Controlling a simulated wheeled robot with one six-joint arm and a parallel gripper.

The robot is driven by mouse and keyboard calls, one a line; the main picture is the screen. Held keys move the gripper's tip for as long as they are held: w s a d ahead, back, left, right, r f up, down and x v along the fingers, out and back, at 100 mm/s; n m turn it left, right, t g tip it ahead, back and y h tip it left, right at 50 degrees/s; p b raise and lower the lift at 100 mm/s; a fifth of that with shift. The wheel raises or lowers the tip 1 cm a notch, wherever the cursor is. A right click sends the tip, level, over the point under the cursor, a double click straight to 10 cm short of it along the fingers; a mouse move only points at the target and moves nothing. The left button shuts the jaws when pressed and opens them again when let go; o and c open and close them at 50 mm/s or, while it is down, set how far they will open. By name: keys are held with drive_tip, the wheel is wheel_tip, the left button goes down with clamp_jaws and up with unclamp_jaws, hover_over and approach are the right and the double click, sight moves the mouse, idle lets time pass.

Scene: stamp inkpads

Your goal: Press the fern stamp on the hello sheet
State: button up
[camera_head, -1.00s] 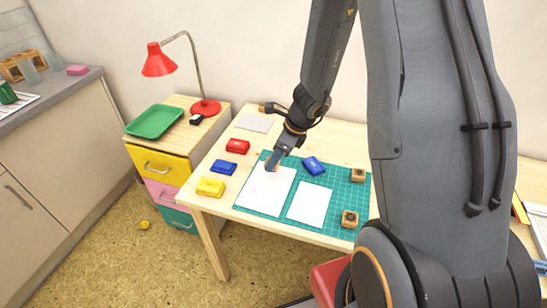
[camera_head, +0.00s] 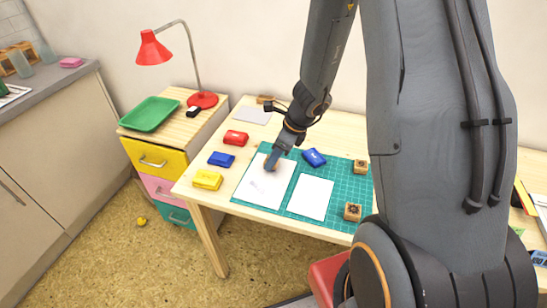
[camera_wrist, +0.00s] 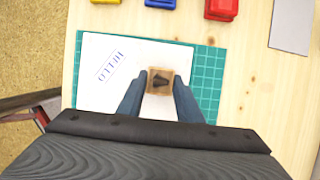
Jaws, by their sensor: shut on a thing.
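My gripper (camera_head: 270,168) reaches down over the upper part of the hello sheet (camera_head: 262,190). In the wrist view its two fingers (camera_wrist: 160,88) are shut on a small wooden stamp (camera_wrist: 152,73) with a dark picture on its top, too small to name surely. The white hello sheet (camera_wrist: 95,90) lies under and left of the stamp, with blue slanted lettering (camera_wrist: 111,66). The stamp is over the sheet's right part; whether it touches the paper I cannot tell.
A second white sheet (camera_head: 310,198) lies on the green mat (camera_head: 335,190). A blue pad (camera_head: 314,157) and two wooden stamps (camera_head: 360,167) (camera_head: 352,212) are on the mat. Red (camera_head: 235,138), blue (camera_head: 221,159) and yellow (camera_head: 207,180) pads line the table's left side.

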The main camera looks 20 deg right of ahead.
drive_tip(key=shift+f+b, duration=0.65)
idle(1.7)
drive_tip(key=shift+r, duration=0.2)
drive_tip(key=shift+r+p, duration=0.35)
drive_tip(key=shift+p, duration=0.25)
drive_tip(key=shift+r, duration=0.2)
wheel_tip(320, 180, up, 5)
drive_tip(key=p, duration=0.6)
drive_tip(key=shift+r, duration=0.2)
